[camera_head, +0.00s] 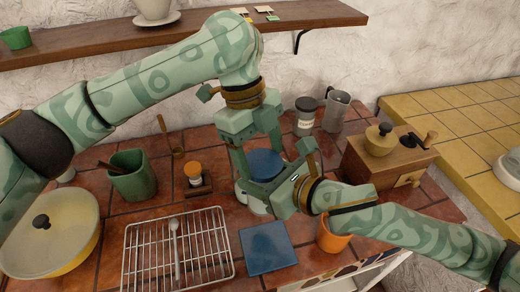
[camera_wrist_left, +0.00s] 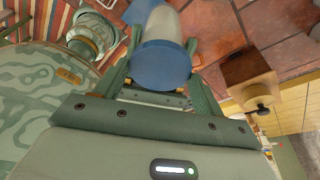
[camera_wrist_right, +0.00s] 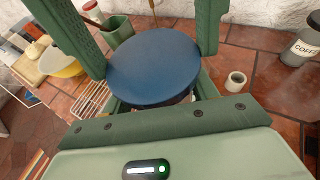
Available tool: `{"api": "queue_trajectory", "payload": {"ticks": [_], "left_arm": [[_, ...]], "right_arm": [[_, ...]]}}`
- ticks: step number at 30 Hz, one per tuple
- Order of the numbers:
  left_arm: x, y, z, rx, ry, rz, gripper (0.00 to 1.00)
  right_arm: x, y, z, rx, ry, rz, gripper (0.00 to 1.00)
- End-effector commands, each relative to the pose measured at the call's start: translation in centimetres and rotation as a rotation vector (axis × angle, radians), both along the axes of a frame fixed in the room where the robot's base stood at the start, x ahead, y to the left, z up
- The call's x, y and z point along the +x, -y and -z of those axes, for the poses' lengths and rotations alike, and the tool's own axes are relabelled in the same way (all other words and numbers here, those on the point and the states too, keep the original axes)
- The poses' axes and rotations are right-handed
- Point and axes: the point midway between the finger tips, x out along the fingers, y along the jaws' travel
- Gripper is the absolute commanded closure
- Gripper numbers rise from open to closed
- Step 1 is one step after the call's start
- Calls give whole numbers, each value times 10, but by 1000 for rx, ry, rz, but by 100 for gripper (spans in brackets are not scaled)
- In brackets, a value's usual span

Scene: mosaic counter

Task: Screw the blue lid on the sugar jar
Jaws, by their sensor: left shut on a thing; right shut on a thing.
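The blue lid (camera_head: 265,164) lies flat between the fingers of my left gripper (camera_head: 257,155), which reaches down from above and is shut on it. In the left wrist view the lid (camera_wrist_left: 161,66) sits against the pale body of the sugar jar (camera_wrist_left: 163,22). My right gripper (camera_head: 282,195) comes in low from the right and is shut on the jar below the lid. In the right wrist view the lid (camera_wrist_right: 155,66) covers most of the jar. I cannot tell whether the lid's thread is engaged.
A blue tile (camera_head: 268,250) and a wire rack (camera_head: 150,250) lie in front. An orange cup (camera_head: 331,238) stands close to my right arm. A coffee jar (camera_head: 306,120), a metal jug (camera_head: 337,112) and a wooden grinder (camera_head: 385,160) stand behind right; a green pot (camera_head: 133,180) stands left.

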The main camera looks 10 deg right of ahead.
Motion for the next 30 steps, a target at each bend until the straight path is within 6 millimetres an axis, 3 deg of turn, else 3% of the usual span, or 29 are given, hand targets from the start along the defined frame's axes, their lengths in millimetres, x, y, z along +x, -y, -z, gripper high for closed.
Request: {"api": "queue_trajectory", "payload": {"ticks": [30], "left_arm": [[0, -1, 17, 5, -1, -1, 52]], "right_arm": [[0, -1, -4, 7, 9, -1, 83]]}}
